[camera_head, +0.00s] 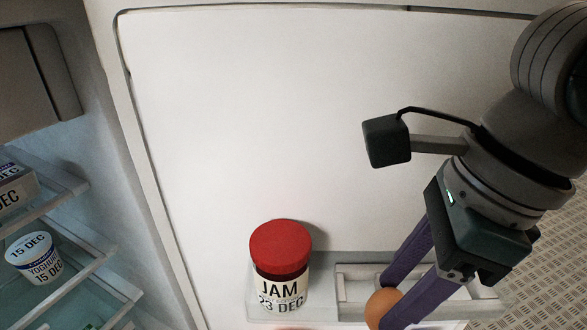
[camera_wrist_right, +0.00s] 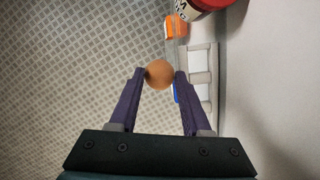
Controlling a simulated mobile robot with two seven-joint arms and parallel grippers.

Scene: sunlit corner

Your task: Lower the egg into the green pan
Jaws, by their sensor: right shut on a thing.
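A brown egg (camera_head: 384,307) is between the purple fingertips of my right gripper (camera_head: 392,300), low in the head view beside the fridge door rack. The egg also shows in the right wrist view (camera_wrist_right: 159,74), with my right gripper (camera_wrist_right: 160,76) shut on it and a finger on each side. I cannot tell from these frames how far the egg is from the rack. No green pan can be made out in either view. My left gripper is not in view.
A jam jar with a red lid (camera_head: 280,262) stands in the door rack (camera_head: 345,268), left of the egg. An orange item (camera_wrist_right: 176,26) lies near the rack in the wrist view. Fridge shelves with a yoghurt tub (camera_head: 34,257) are at left. Patterned floor (camera_head: 555,250) shows at right.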

